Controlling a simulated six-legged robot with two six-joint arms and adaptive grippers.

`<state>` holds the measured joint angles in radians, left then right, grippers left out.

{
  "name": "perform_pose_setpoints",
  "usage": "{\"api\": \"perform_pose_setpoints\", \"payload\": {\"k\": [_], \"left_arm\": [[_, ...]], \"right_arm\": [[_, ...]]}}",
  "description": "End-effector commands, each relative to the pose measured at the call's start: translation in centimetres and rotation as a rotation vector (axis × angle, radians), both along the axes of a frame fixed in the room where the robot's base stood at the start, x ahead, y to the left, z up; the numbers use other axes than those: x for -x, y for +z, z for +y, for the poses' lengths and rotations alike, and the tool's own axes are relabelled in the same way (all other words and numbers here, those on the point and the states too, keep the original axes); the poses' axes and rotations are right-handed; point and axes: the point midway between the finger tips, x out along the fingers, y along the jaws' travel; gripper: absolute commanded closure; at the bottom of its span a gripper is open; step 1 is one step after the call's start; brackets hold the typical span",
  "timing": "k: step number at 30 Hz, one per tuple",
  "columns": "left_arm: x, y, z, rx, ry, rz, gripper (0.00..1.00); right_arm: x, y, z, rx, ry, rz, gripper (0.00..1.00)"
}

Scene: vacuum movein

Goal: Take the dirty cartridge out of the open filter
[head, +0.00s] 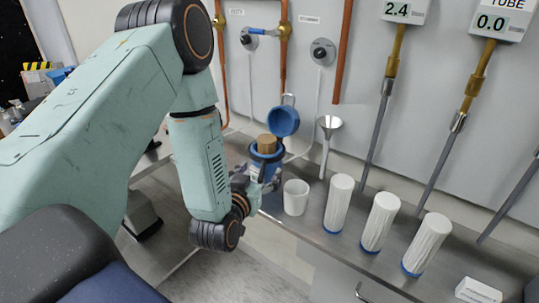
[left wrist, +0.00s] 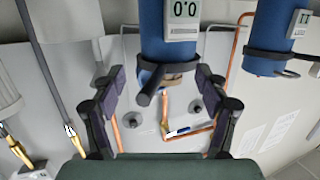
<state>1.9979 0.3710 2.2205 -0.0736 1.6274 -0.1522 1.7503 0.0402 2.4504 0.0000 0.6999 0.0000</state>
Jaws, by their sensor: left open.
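The open filter is a blue housing (head: 262,168) on the bench beneath the wall pipes. The brown dirty cartridge (head: 267,144) stands upright in its mouth, its top above the rim. A blue cap (head: 284,121) hangs behind it. My left gripper (head: 261,178) is low at the housing; whether it touches cannot be told. In the left wrist view my left gripper (left wrist: 160,97) is open, its fingers well apart. My right gripper is not in view.
A white cup (head: 296,198) stands just right of the filter. White pleated cartridges with blue ends (head: 338,203) line the bench further right, with a small white box (head: 480,291).

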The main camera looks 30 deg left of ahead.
Motion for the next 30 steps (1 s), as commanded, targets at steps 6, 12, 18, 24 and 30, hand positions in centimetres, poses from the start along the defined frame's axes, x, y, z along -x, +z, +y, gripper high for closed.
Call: {"api": "perform_pose_setpoints", "payload": {"k": [6,12,18,24,30], "left_arm": [[-1.1,4.1,1.1,-0.059,0.03,-0.158,0.26],[-2.8,4.4,1.4,-0.065,0.03,-0.174,0.26],[-4.9,4.2,1.8,-0.065,0.031,-0.171,0.26],[-7.7,4.0,2.4,-0.065,0.03,-0.171,0.26],[-8.9,3.9,2.8,-0.063,0.03,-0.168,0.26]], "right_arm": [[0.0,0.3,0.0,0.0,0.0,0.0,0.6],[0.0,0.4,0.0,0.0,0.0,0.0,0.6],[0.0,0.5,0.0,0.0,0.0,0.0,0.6],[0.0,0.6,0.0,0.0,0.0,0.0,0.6],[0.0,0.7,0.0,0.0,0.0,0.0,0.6]]}}
